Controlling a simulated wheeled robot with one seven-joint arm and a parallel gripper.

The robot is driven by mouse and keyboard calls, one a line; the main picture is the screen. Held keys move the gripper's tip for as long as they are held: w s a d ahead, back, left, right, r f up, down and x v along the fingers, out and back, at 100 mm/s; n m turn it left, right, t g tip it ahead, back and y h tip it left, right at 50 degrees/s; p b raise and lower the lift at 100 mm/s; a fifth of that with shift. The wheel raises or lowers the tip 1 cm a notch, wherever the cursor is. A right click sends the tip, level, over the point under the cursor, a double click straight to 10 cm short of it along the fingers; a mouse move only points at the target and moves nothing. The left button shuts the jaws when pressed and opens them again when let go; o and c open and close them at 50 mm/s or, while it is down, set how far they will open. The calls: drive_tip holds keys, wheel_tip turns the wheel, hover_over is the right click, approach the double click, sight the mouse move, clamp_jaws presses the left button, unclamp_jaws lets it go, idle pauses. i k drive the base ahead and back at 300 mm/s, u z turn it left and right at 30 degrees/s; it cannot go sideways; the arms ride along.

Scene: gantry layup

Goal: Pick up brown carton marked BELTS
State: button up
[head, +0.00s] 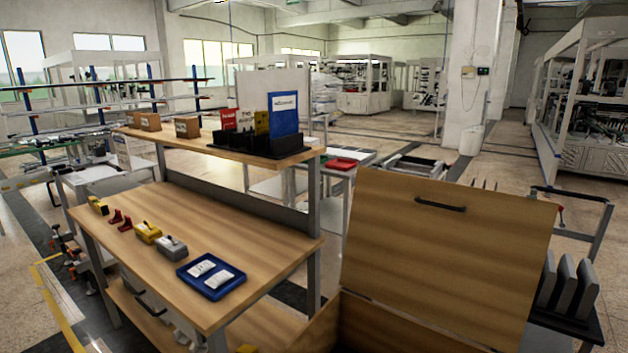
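Several small brown cartons stand at the left part of the raised shelf (215,150) above the wooden workbench (130,200). The right carton (187,127) has a pale label facing me, too small to read. Another carton (150,121) stands to its left, and a further one (133,119) is partly behind that. I cannot tell which carton is marked BELTS. My gripper is not in view.
Right of the cartons, a black rack holds upright books or binders, including a blue one (284,113). The bench carries a blue tray (212,277), a grey block (171,247) and a yellow block (148,232). A raised wooden lid (440,250) stands at right.

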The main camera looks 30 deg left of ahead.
sight(133, 122)
drive_tip(key=u, duration=0.45)
drive_tip(key=k, duration=0.55)
drive_tip(key=u, duration=0.95)
drive_tip(key=k, duration=0.75)
drive_tip(key=u, duration=1.2)
drive_tip(key=i, duration=1.7)
drive_tip(key=z, duration=0.8)
drive_tip(key=i, duration=0.65)
drive_tip(key=z, duration=0.45)
